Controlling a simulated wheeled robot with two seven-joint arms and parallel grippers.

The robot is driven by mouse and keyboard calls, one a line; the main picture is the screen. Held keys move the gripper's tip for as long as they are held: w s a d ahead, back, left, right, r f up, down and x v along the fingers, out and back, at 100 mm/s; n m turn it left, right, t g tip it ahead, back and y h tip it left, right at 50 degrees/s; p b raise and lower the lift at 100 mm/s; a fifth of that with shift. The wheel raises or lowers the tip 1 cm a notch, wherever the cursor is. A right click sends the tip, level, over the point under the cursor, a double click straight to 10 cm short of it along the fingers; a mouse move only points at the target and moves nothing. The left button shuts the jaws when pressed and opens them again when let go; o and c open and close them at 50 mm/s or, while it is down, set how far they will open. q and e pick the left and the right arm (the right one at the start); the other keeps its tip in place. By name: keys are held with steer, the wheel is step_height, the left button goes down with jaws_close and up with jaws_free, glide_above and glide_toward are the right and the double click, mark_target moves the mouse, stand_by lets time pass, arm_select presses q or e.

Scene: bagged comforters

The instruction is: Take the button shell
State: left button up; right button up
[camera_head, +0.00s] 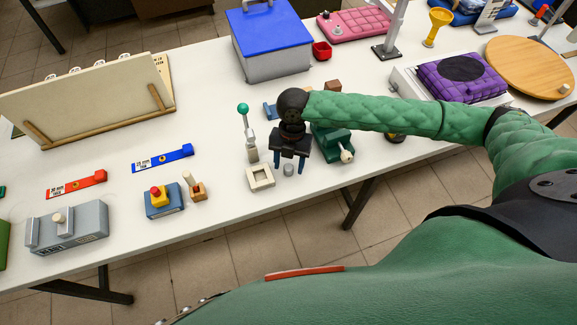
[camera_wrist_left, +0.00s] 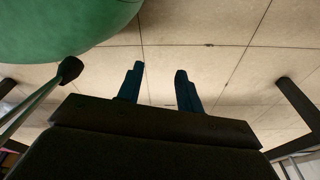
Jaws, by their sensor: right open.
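My right gripper (camera_head: 289,165) points down over the front part of the white table, its two dark fingers apart. A small grey-blue round piece (camera_head: 289,170), possibly the button shell, shows between the fingertips. I cannot tell whether the fingers touch it. A cream square frame (camera_head: 260,178) lies just left of the gripper, in front of a lever with a green knob (camera_head: 243,108). My left gripper (camera_wrist_left: 160,85) shows in the left wrist view, open and empty, with floor tiles beyond it. It is not seen in the head view.
A green device (camera_head: 333,141) stands close to the right of my right gripper. A blue base with a yellow-red button (camera_head: 161,198) stands to the left. A blue-lidded box (camera_head: 270,40) is behind. The table's front edge is close to the gripper.

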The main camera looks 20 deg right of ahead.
steer(key=c, duration=1)
arm_select(q)
steer(key=shift+w, duration=0.1)
steer(key=shift+f, duration=0.1)
